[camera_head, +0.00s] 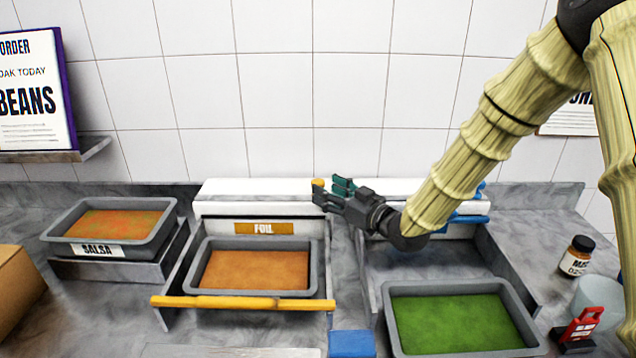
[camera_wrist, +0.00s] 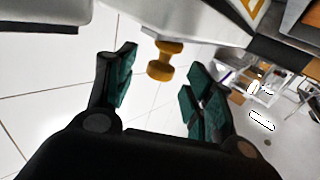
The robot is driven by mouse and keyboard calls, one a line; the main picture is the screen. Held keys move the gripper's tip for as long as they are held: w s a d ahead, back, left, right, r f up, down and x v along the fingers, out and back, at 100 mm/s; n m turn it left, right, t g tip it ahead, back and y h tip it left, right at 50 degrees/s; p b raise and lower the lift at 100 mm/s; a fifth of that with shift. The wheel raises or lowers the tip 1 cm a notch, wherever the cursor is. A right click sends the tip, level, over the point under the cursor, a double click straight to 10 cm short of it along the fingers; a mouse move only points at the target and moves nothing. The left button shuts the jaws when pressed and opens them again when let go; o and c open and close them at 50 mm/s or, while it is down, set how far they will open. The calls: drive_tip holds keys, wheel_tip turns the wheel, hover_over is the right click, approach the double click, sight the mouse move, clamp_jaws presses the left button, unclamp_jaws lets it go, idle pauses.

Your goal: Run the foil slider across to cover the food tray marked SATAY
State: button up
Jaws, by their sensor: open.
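A white dispenser (camera_head: 256,208) with an orange FOIL label (camera_head: 264,228) stands behind the middle tray (camera_head: 318,262), which holds orange-brown food. No SATAY marking is readable in either view. A small orange-yellow knob (camera_head: 319,183) shows at the right end of the white dispenser top. In the wrist view the knob (camera_wrist: 164,64) sits ahead of and between the fingertips, with a gap on both sides. My gripper (camera_head: 333,189) is open, beside the knob, and empty; its spread green-padded fingers also show in the wrist view (camera_wrist: 158,76). Whether the knob touches a finger is unclear.
A yellow bar (camera_head: 243,302) crosses in front of the middle tray. A jar (camera_head: 577,256) and red item (camera_head: 583,324) stand far right.

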drive_tip(key=shift+p+x, duration=0.4)
drive_tip(key=shift+x, duration=1.7)
clamp_jaws()
